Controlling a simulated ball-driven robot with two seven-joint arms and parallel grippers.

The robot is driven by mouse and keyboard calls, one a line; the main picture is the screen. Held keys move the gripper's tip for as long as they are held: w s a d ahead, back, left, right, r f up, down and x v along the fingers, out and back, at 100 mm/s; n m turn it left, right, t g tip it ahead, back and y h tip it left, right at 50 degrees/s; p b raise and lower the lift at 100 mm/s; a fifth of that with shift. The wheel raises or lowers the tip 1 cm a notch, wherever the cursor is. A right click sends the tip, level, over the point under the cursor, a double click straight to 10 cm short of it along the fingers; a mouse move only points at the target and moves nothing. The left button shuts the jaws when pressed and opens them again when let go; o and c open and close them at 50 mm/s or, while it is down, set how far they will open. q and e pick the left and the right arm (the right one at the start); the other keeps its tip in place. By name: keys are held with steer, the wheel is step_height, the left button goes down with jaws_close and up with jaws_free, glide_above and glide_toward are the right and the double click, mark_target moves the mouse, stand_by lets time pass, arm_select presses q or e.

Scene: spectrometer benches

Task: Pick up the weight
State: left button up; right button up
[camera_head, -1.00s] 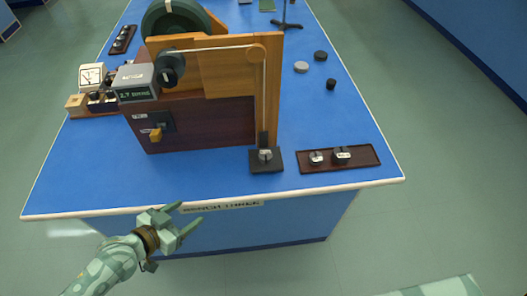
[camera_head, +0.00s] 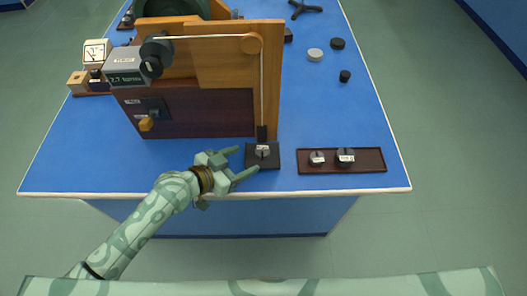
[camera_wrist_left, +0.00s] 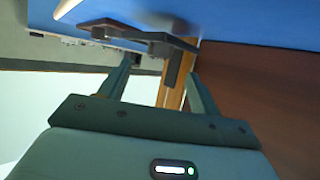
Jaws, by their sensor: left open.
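A small grey weight (camera_head: 263,151) with a pale label sits on a black square pad (camera_head: 274,163) below the hanging string of the wooden apparatus. Two more grey weights, one left (camera_head: 317,158) and one right (camera_head: 346,156), stand on a brown tray (camera_head: 370,166). My left gripper (camera_head: 246,161) is open and empty at the left of the black pad, its fingers pointing toward the pad's weight. My right gripper is not in view.
The wooden apparatus (camera_head: 215,70) with a grey display box (camera_head: 127,68) stands just behind the pad. Dark and light discs (camera_head: 315,55) lie at the back right. The blue bench (camera_head: 80,160) is clear at front left.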

mark_target(257, 155)
arm_select(q)
steer(key=b+x, duration=0.1)
steer(key=x, duration=0.5)
steer(key=shift+f, duration=0.25)
steer(key=shift+s+r, duration=0.1)
steer(key=c, duration=1.2)
